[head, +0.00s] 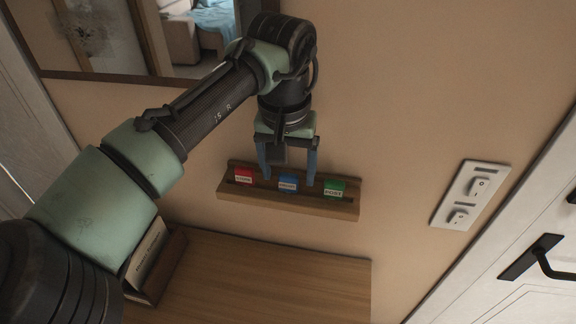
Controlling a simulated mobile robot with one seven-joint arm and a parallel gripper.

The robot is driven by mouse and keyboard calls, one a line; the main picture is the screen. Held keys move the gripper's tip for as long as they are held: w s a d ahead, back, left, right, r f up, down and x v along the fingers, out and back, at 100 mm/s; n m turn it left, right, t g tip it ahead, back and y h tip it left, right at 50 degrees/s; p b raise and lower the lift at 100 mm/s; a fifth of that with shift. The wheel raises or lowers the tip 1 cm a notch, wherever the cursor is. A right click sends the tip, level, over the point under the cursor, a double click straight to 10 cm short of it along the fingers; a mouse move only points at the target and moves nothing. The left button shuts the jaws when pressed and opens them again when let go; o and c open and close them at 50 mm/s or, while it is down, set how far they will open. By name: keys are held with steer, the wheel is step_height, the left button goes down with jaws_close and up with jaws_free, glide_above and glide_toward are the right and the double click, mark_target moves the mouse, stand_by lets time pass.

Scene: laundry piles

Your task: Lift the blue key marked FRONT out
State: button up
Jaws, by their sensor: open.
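The blue key (288,184) sits in the middle of a small wooden wall rack (290,204). Its white label is too small to read with certainty. A red key (243,176) is to its left and a green key (334,188) to its right in the same rack. My gripper (288,181) hangs from above, pointing down at the rack. Its two blue-grey fingers are open, one on the left and one on the right of the blue key in the picture. Whether a finger touches the rack or a key I cannot tell.
A wooden surface (290,275) lies below the rack, with a wooden holder of papers (150,260) at its left. A light switch plate (471,195) is on the wall at right. A white door with a black handle (535,257) is at far right. A mirror (120,35) hangs at upper left.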

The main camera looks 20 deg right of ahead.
mark_target(288, 177)
jaws_close()
steer(key=shift+r+p, duration=1.25)
steer(key=shift+r, duration=0.05)
step_height(288, 177, up, 3)
steer(key=p, duration=0.2)
steer(key=shift+f+p, duration=0.15)
steer(key=shift+p, duration=0.15)
steer(key=shift+f, duration=0.1)
